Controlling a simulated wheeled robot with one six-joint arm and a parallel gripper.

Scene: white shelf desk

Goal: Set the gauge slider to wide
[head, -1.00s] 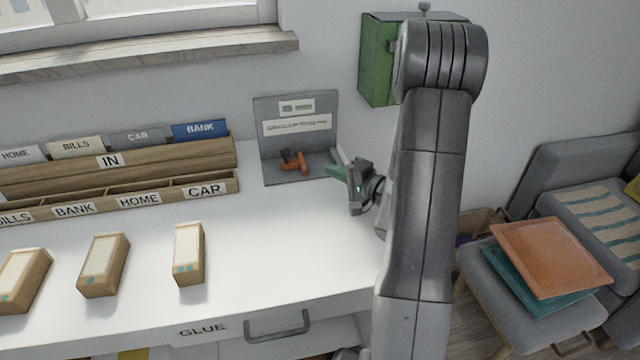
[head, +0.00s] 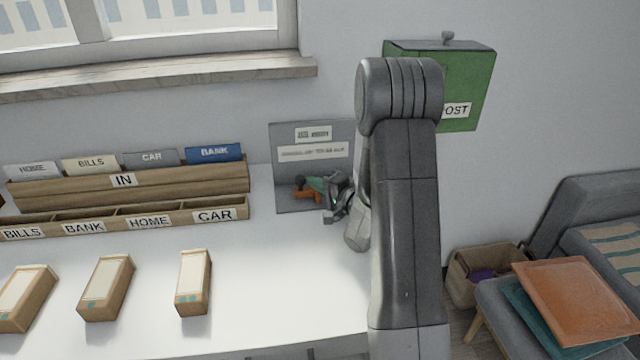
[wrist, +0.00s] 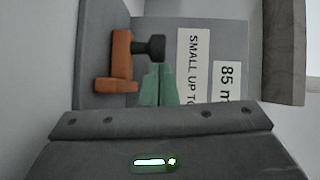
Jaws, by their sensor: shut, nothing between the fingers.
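The gauge is a grey upright panel on a grey base (head: 283,165), standing at the back of the desk with two white labels. The wrist view shows parts of these labels, reading "SMALL UP TO" (wrist: 193,65) and "85 m". The orange slider (head: 303,193) with a dark knob is low in front of the panel. The wrist view shows the orange slider (wrist: 121,60) and its dark knob (wrist: 151,47) clearly. My gripper (head: 315,184) has green fingers, shut and empty. Its tips (wrist: 158,66) are right by the knob; I cannot tell if they touch.
A wooden letter sorter (head: 120,188) stands left of the gauge. Several small boxes (head: 193,283) stand on the front of the desk. A green post box (head: 465,85) hangs on the wall at right. The desk between the boxes and gauge is clear.

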